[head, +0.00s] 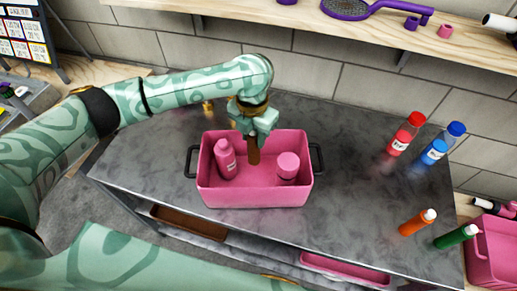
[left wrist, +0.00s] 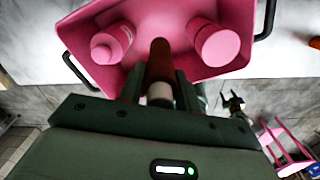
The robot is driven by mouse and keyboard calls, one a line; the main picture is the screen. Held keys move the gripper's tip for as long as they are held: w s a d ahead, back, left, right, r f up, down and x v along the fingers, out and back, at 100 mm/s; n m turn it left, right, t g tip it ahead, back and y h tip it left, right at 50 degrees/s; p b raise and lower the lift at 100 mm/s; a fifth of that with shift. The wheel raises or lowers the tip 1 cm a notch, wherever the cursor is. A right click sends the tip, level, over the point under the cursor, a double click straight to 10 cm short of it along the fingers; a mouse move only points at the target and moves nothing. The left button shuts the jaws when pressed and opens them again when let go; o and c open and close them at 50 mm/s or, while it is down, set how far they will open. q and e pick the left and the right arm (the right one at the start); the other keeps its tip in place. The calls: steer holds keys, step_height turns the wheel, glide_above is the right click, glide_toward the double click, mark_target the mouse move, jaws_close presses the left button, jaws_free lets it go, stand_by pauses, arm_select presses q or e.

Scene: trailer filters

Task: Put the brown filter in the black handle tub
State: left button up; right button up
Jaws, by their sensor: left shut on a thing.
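The brown filter (head: 254,150) is a slim brown cylinder with a pale end. My left gripper (head: 254,131) is shut on it and holds it upright over the pink tub with black handles (head: 253,193). In the left wrist view the filter (left wrist: 160,62) sits between the two fingers (left wrist: 160,92), with its far end over the tub (left wrist: 75,30). I cannot tell whether it touches the tub's floor. The tub stands on the grey counter.
In the tub are a pink bottle (head: 225,160) at left and a pink jar (head: 287,168) at right. Red (head: 406,134) and blue (head: 443,144) bottles stand at the counter's right, with orange (head: 417,222) and green (head: 456,236) ones nearer. A wooden shelf (head: 400,35) runs above.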

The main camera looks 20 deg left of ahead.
arm_select(q)
steer(key=shift+s+f+b, duration=0.1)
steer(key=shift+f+b, duration=0.3)
steer(key=shift+f, duration=0.4)
steer(key=shift+f+b, duration=0.2)
steer(key=shift+b, duration=0.1)
step_height(320, 180, down, 11)
steer(key=b, duration=0.4)
steer(key=shift+w, duration=0.3)
arm_select(e)
step_height(320, 180, down, 7)
steer(key=s, duration=0.1)
steer(key=shift+a+r, duration=0.15)
steer(key=shift+r, duration=0.05)
steer(key=shift+s, duration=0.1)
arm_select(q)
steer(key=o, duration=1)
steer(key=shift+o, duration=0.2)
